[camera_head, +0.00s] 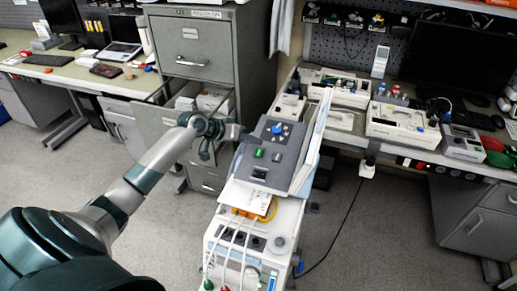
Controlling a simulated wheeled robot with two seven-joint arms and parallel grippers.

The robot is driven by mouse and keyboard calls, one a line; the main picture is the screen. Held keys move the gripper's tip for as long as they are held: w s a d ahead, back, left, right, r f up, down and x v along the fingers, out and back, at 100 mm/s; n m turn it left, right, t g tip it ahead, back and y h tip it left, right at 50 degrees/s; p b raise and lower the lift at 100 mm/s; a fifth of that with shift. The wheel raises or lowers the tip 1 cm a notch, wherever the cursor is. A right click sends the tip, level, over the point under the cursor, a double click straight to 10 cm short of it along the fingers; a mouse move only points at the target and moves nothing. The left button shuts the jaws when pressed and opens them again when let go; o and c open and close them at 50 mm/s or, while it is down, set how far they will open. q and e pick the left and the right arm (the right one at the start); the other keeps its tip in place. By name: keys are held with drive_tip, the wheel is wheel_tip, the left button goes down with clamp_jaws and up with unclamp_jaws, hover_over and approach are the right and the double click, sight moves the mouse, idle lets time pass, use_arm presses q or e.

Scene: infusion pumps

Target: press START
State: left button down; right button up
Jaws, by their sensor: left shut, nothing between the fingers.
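A medical device with a tilted dark grey control panel (251,176) stands on a white cart in the middle of the view. Any START label is too small to read. My left gripper (236,133) is shut and empty, at the panel's upper left edge. It is left of the blue control and up and left of the green buttons. Whether it touches the panel I cannot tell. My right gripper is not in view.
A grey filing cabinet (192,45) with an open drawer stands close behind my left arm. A workbench on the right holds several instruments, including a white box (402,124), and a dark monitor (455,55). Cables hang on the cart's front. Grey floor (345,220) is open at right.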

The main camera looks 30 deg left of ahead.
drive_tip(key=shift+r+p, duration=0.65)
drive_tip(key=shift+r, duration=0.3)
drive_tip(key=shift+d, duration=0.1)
